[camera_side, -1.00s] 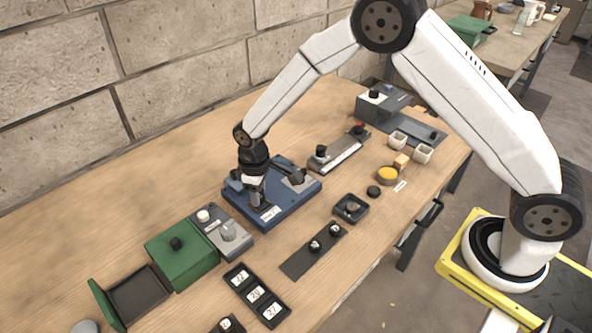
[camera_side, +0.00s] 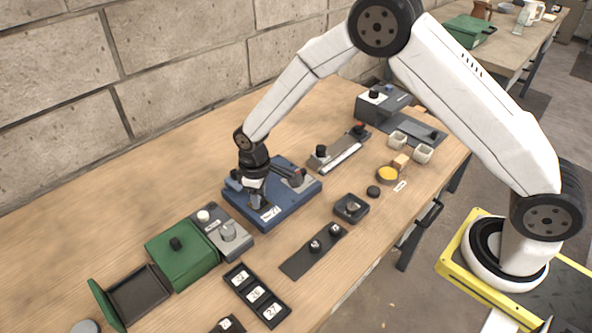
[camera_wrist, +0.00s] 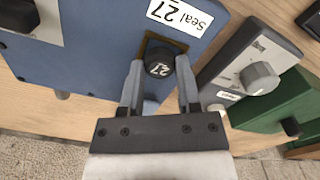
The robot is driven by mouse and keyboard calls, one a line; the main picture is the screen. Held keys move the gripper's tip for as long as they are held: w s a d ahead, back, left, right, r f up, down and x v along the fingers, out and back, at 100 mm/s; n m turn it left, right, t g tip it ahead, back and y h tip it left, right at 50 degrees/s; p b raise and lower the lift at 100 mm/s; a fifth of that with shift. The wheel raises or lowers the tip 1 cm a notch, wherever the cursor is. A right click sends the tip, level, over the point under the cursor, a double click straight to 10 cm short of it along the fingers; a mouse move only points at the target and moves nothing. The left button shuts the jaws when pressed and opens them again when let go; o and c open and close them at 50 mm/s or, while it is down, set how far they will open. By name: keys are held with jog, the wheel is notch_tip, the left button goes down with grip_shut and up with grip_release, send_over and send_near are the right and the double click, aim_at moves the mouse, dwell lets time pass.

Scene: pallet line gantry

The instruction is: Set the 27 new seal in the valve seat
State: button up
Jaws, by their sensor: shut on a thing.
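The blue fixture (camera_side: 272,214) stands mid-table; its white label reads "Seal 27" in the wrist view (camera_wrist: 180,16). My gripper (camera_wrist: 159,66) is over this fixture, and it shows from the side too (camera_side: 258,199). Its two grey fingers are shut on a small black round piece marked "27" (camera_wrist: 159,69), taken to be the new seal. The piece is at a dark square recess in the fixture, the likely valve seat (camera_wrist: 160,46). The fingers hide its sides, so I cannot tell how deep it sits.
A grey unit with a knob (camera_side: 229,236) and a green box (camera_side: 181,259) stand left of the fixture. A black tray with numbered labels (camera_side: 238,287) lies in front. A dark strip with two knobs (camera_side: 298,265) and a small black tray (camera_side: 343,217) lie to the right.

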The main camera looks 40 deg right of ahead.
jog(key=o, duration=1.2)
jog(key=shift+c, duration=0.2)
jog(key=shift+r, duration=0.1)
jog(key=shift+r, duration=3.35)
